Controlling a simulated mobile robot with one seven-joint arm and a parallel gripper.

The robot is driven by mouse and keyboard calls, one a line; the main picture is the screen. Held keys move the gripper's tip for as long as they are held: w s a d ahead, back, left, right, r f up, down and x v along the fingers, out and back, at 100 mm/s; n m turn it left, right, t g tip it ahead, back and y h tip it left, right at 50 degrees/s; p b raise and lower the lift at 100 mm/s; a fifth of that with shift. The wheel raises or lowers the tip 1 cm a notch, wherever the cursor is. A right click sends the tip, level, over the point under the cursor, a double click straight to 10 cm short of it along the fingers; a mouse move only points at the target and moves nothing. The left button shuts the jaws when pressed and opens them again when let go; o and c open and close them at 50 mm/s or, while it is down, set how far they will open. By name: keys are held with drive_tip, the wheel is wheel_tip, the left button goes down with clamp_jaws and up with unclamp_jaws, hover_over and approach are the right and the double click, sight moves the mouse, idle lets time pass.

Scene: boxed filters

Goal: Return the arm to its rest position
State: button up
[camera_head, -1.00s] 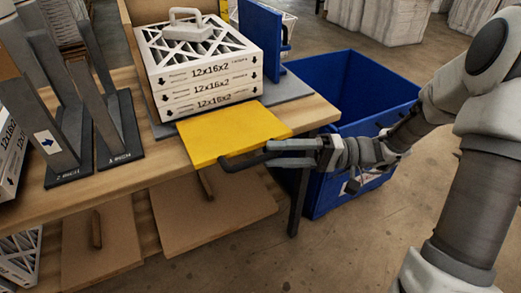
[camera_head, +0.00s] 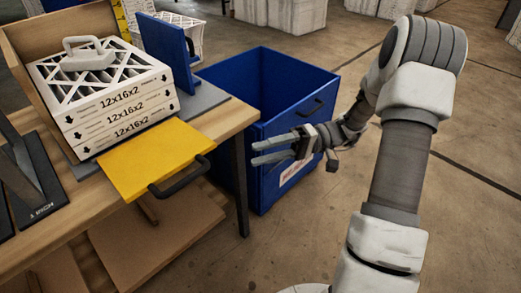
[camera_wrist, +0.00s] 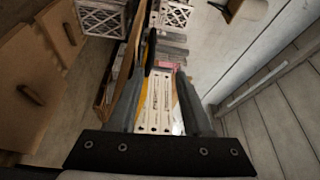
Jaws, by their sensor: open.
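My gripper (camera_head: 272,151) is open and empty in the head view. It is in front of the blue bin's near side, to the right of the yellow board (camera_head: 150,160) and apart from its dark handle (camera_head: 180,176). My arm reaches in from the right, bent at the elbow. In the wrist view my two dark fingers (camera_wrist: 158,100) stand apart with nothing gripped between them.
A stack of white 12x16x2 filters (camera_head: 110,110) with a handled weight (camera_head: 88,54) stands on the wooden bench (camera_head: 228,120). A blue upright plate (camera_head: 166,52) is beside it. The blue bin (camera_head: 292,85) stands on the floor. The floor at right is open.

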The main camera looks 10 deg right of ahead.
drive_tip(key=s+r+m+t+h, duration=0.3)
drive_tip(key=s+r+t+h, duration=0.6)
drive_tip(key=s+h, duration=0.75)
wheel_tip(320, 180, up, 22)
drive_tip(key=w+d+h+p, duration=0.1)
drive_tip(key=w+h+p, duration=0.1)
drive_tip(key=p, duration=1.9)
drive_tip(key=shift+g, duration=0.4)
drive_tip(key=shift+f, duration=0.15)
